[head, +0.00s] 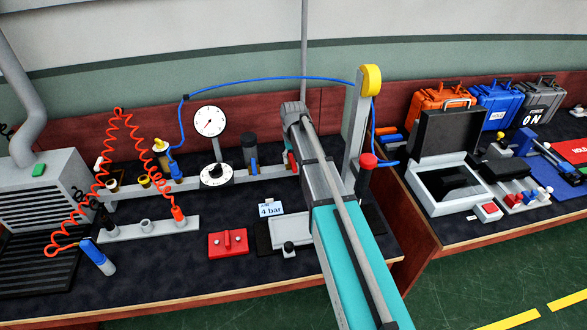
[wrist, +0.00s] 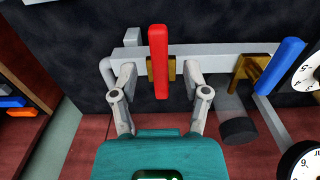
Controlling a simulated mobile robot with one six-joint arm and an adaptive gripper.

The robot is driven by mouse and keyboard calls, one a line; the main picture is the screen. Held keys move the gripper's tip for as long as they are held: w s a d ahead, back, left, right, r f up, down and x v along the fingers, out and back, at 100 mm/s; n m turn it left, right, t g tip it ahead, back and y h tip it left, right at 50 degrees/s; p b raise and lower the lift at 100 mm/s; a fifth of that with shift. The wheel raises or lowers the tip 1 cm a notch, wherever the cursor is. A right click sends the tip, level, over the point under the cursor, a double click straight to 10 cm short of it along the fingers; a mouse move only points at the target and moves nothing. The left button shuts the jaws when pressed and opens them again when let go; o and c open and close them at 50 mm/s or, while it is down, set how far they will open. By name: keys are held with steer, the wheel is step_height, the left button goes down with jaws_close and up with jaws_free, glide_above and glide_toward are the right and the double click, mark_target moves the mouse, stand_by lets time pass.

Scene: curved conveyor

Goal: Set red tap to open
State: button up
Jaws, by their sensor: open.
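The red tap's lever (wrist: 158,62) stands upright in the wrist view, crossing the pale pipe (wrist: 217,54) roughly at a right angle. Its brass body (wrist: 169,70) shows behind the lever. My gripper (wrist: 159,68) is open, with one finger on each side of the lever and a visible gap on both sides. I cannot tell how deep the fingertips reach relative to the lever. In the head view, a small part of the red tap (head: 291,161) shows beside my arm, which hides the gripper there.
A blue tap (wrist: 285,65) sits on the same pipe to the right. A dark cylinder (wrist: 238,130) and a gauge (wrist: 311,72) are close by. In the head view, a grey post with a yellow top (head: 371,80) and a red-topped post (head: 366,162) stand right of my arm.

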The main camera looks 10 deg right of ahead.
mark_target(293, 163)
steer(key=shift+f+b, duration=1)
steer(key=shift+f, duration=0.25)
steer(key=shift+c, duration=0.3)
jaws_close()
